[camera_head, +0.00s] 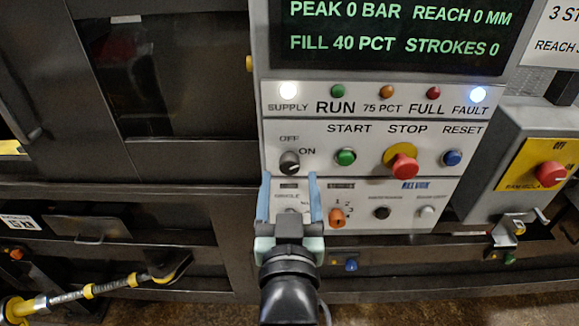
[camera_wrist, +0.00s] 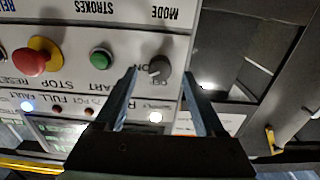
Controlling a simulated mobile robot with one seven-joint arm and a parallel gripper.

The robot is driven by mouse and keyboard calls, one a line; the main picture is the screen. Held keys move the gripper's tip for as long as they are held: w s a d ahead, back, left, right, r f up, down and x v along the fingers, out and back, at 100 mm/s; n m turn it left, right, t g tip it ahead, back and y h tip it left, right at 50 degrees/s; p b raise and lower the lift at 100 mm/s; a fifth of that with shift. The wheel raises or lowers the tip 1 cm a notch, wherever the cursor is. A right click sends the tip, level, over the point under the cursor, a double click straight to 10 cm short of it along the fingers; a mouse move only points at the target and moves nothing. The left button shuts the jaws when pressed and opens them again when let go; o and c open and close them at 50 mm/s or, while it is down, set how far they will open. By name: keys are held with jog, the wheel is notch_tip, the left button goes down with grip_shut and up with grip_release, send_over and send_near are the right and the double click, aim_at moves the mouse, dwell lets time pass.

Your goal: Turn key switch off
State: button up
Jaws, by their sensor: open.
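The OFF/ON switch is a dark rotary knob (camera_head: 289,162) on the white control panel, with OFF printed above it and ON to its right. Its pointer direction is too small to tell surely. My gripper (camera_head: 290,180) is open and empty, its two blue-grey fingers pointing at the panel just below the knob in the head view. In the wrist view the knob (camera_wrist: 160,68) appears upside down between the tips of my gripper (camera_wrist: 160,66). I cannot tell how far the tips are from the panel. The fingers partly cover the lower MODE row.
Right of the knob are a green START button (camera_head: 345,157), a red STOP mushroom button (camera_head: 403,166) and a blue RESET button (camera_head: 452,158). An orange selector (camera_head: 337,217) sits close to the right finger. The SUPPLY lamp (camera_head: 288,90) and FAULT lamp (camera_head: 477,94) are lit.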

aim_at(289, 162)
jog(key=shift+w, duration=1.2)
jog(key=shift+c, duration=0.2)
grip_shut()
